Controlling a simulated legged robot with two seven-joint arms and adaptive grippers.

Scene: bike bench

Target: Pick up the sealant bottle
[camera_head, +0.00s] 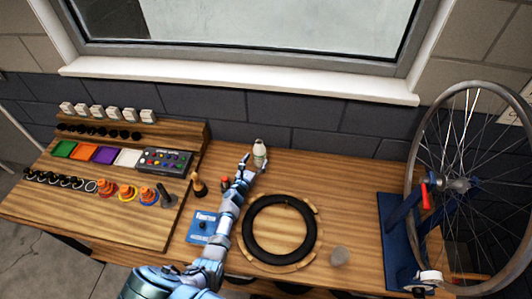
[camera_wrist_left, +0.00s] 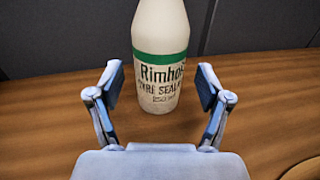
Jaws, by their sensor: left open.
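The sealant bottle (camera_head: 260,150) stands upright near the back edge of the bench, in front of the dark wall. In the left wrist view the bottle (camera_wrist_left: 159,60) is cream white with a green band and dark lettering; its top is cut off. My left gripper (camera_head: 250,166) reaches up to the bottle from the front. In the wrist view the left gripper (camera_wrist_left: 160,98) is open, with one finger on each side of the bottle's lower part. Gaps show between the fingers and the bottle. My right gripper is not in view.
A black tyre ring (camera_head: 250,240) lies right of my forearm. A wheel (camera_head: 462,184) on a blue stand is at the right. A sloped board (camera_head: 140,218) with colored trays and knobs is at the left. A blue card (camera_head: 201,235) lies left of my arm.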

